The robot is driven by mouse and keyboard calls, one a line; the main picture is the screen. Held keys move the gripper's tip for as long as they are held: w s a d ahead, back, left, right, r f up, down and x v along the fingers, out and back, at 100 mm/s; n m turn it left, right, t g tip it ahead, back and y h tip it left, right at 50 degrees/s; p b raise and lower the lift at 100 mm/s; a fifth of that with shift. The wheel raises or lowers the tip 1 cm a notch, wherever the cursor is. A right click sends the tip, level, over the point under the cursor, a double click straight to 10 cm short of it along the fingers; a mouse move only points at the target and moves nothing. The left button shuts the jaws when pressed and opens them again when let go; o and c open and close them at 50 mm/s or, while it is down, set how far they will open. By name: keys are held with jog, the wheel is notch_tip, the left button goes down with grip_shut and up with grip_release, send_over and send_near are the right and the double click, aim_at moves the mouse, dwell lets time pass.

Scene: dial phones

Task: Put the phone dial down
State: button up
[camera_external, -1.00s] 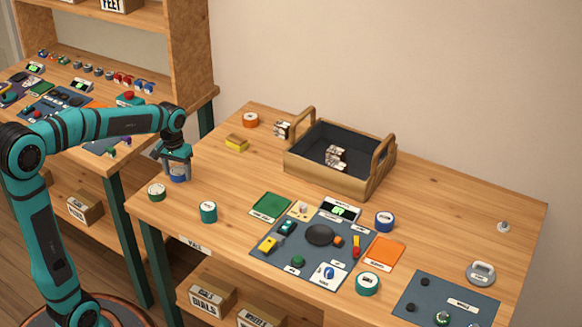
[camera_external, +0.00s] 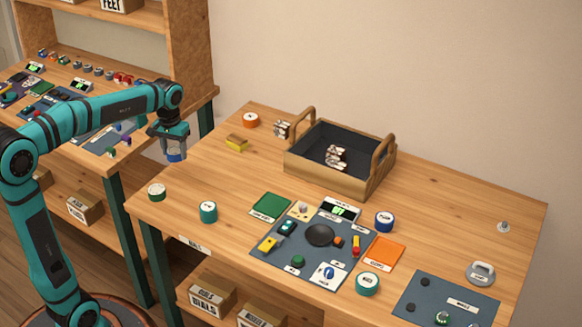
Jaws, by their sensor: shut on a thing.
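My gripper (camera_external: 174,152) is at the left end of the wooden table (camera_external: 450,200), pointing down. It is shut on a small blue and white round piece, which seems to be the phone dial (camera_external: 176,155). The piece is held up over the table's left edge area, apart from the top as far as I can tell. The fingers hide part of it, and its face does not show.
Green round pieces (camera_external: 157,192) (camera_external: 208,211) stand below the gripper. A wooden tray (camera_external: 322,182) stands mid-table, behind a dark mat (camera_external: 280,253) with parts.

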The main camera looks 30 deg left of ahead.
jog(key=shift+r, duration=0.85)
jog(key=shift+w, duration=0.1)
jog(key=w+d+r, duration=0.2)
jog(key=w+d, duration=0.6)
jog(key=w, duration=0.5)
send_over(266, 158)
notch_tip(266, 158, down, 2)
jog(key=shift+s+d+f, duration=0.1)
jog(key=shift+f, duration=4.8)
jog(key=shift+f, duration=0.1)
jog(key=o, duration=1)
jog(key=shift+o, duration=0.2)
